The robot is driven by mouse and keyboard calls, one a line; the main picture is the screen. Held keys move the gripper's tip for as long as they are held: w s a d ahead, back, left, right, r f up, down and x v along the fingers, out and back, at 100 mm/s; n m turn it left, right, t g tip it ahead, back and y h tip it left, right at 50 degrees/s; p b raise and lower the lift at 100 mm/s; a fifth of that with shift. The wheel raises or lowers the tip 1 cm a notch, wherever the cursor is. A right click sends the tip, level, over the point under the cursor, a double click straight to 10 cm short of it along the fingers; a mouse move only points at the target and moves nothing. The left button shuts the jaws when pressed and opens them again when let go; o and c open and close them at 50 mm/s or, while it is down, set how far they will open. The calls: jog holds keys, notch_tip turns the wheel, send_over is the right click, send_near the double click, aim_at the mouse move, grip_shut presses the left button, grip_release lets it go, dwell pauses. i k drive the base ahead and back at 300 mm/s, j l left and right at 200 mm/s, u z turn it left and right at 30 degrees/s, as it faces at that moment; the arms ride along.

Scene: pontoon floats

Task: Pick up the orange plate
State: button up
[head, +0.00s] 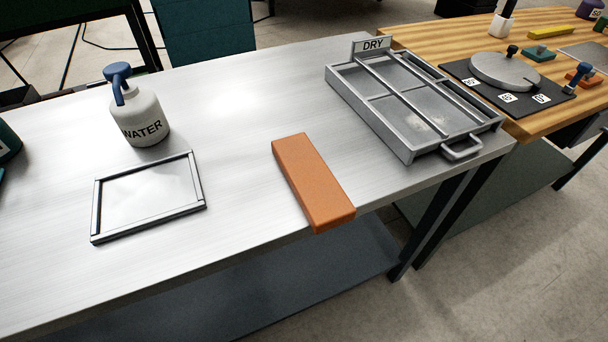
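An orange plate (312,182), a thick rectangular block, lies flat on the grey metal table (235,165). Its near end is at the table's front edge and seems to stick out a little past it. Nothing lies on it and nothing touches its sides. My gripper is not in view.
A grey divided tray marked DRY (408,152) stands to the right. A WATER bottle (146,118) with a blue pump and an empty frame (97,213) are to the left. A wooden table (440,42) with a round plate (505,70) adjoins at right.

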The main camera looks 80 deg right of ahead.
aim_at(326, 205)
jog(key=k+l+u, duration=0.2)
jog(key=k, duration=0.3)
jog(key=k+u, duration=0.15)
jog(key=k, duration=0.35)
jog(key=k+u, duration=0.2)
jog(key=k, duration=0.3)
jog(key=k+j+u, duration=0.15)
jog(key=k, duration=0.35)
jog(key=k+j+u, duration=0.2)
jog(key=k, duration=0.3)
jog(key=k+j+u, duration=0.2)
jog(key=k, duration=0.3)
